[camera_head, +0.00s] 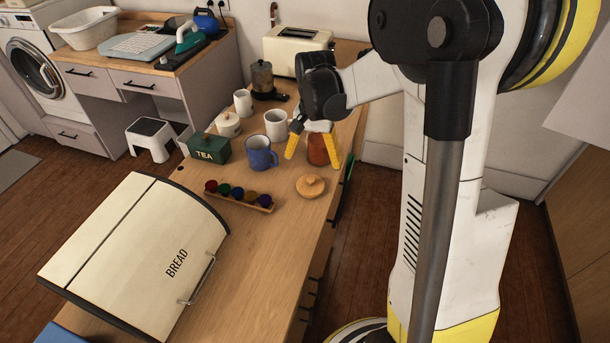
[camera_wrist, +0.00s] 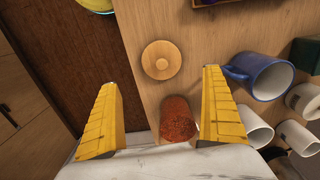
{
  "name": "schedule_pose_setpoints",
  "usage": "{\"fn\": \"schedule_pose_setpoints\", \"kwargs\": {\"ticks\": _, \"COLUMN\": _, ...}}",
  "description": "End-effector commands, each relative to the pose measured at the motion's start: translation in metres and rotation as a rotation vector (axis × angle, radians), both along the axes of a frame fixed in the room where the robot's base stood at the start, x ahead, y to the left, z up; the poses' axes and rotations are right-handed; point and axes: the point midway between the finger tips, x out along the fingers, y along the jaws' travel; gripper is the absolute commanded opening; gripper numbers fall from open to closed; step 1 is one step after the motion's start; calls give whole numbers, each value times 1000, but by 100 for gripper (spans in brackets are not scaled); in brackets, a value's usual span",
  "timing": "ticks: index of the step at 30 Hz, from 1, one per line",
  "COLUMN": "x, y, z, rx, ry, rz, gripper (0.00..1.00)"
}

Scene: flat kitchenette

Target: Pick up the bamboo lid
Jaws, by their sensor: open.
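The bamboo lid (camera_head: 311,186) is a round, light wooden disc with a knob on top. It lies flat on the wooden counter, knob up, and is fully visible in the wrist view (camera_wrist: 161,60). My gripper (camera_head: 313,162) is open and empty, its two yellow fingers apart and pointing down. In the wrist view the lid appears just beyond the fingertips (camera_wrist: 160,80), roughly centred between them. A jar with reddish-brown contents (camera_head: 317,151) stands behind the lid, partly hidden by my gripper. It also shows between the fingers in the wrist view (camera_wrist: 178,118).
A blue mug (camera_head: 261,154) stands left of the lid. White mugs (camera_head: 277,124), a green tea tin (camera_head: 208,148) and a rack of coloured capsules (camera_head: 238,196) are nearby. A bread bin (camera_head: 139,255) fills the near left. The counter's right edge is close to the lid.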

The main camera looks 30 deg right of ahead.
Motion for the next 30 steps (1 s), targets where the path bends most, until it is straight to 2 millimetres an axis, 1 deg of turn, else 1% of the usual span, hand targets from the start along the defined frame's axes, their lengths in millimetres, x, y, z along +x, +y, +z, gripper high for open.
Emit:
{"fn": "schedule_pose_setpoints", "kwargs": {"ticks": 1, "x": 0, "y": 0, "z": -11, "rx": 1, "ry": 1, "rz": -1, "gripper": 96}}
{"fn": "schedule_pose_setpoints", "kwargs": {"ticks": 6, "x": 0, "y": 0, "z": -40, "rx": 0, "ry": 0, "rz": 1, "gripper": 96}}
{"fn": "schedule_pose_setpoints", "kwargs": {"ticks": 14, "x": 0, "y": 2, "z": -58, "rx": 0, "ry": -1, "rz": 2, "gripper": 96}}
{"fn": "schedule_pose_setpoints", "kwargs": {"ticks": 21, "x": 0, "y": 5, "z": -96, "rx": 0, "ry": -1, "rz": 3, "gripper": 96}}
{"fn": "schedule_pose_setpoints", "kwargs": {"ticks": 24, "x": 0, "y": 5, "z": -102, "rx": 0, "ry": -1, "rz": 3, "gripper": 96}}
{"fn": "schedule_pose_setpoints", "kwargs": {"ticks": 29, "x": 0, "y": 5, "z": -101, "rx": 0, "ry": -1, "rz": 3, "gripper": 96}}
{"fn": "schedule_pose_setpoints", "kwargs": {"ticks": 30, "x": -1, "y": 5, "z": -101, "rx": 0, "ry": -1, "rz": 2, "gripper": 93}}
